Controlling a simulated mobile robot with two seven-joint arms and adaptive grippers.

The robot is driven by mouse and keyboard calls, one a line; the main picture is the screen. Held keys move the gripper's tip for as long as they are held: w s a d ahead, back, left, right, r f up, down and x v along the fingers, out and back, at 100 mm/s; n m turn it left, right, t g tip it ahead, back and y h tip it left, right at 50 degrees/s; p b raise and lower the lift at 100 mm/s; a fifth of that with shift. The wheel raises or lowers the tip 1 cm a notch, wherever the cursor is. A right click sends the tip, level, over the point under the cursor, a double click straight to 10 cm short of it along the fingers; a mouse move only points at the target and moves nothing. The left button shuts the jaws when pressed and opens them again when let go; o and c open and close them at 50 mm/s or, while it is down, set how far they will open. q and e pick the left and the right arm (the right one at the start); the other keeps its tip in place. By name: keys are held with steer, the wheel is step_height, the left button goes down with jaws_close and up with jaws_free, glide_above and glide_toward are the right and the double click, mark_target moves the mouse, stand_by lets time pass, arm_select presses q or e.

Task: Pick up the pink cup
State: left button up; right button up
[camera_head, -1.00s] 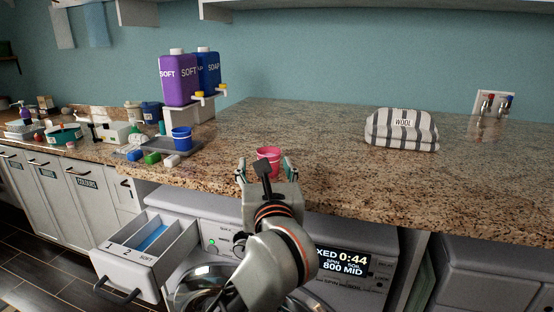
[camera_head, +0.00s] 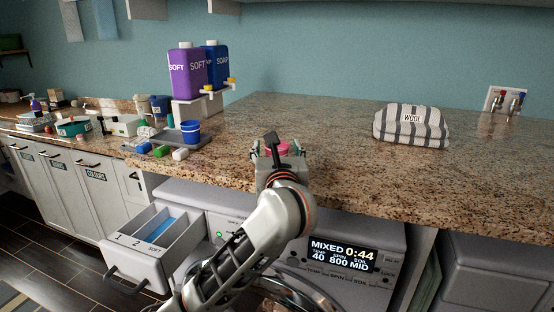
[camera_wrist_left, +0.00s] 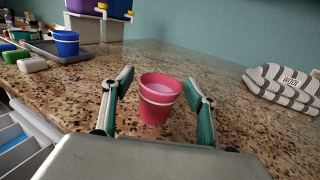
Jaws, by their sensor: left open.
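The pink cup (camera_wrist_left: 158,99) stands upright on the granite counter, with a pale band around it. In the left wrist view it is between the two fingers of my left gripper (camera_wrist_left: 158,100), with a gap on each side. In the head view most of the cup (camera_head: 279,149) is hidden behind my left gripper (camera_head: 279,152), and only its upper part shows. My left gripper is open and low at the counter's front edge. My right gripper is in neither view.
A blue cup (camera_head: 190,131) stands on a grey tray at left, near purple (camera_head: 187,73) and blue (camera_head: 216,66) bottles on a stand. An open detergent drawer (camera_head: 150,252) juts out below. The counter behind the cup is clear.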

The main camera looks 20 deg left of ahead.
arm_select(q)
steer(key=c, duration=1)
steer(key=shift+r, duration=0.1)
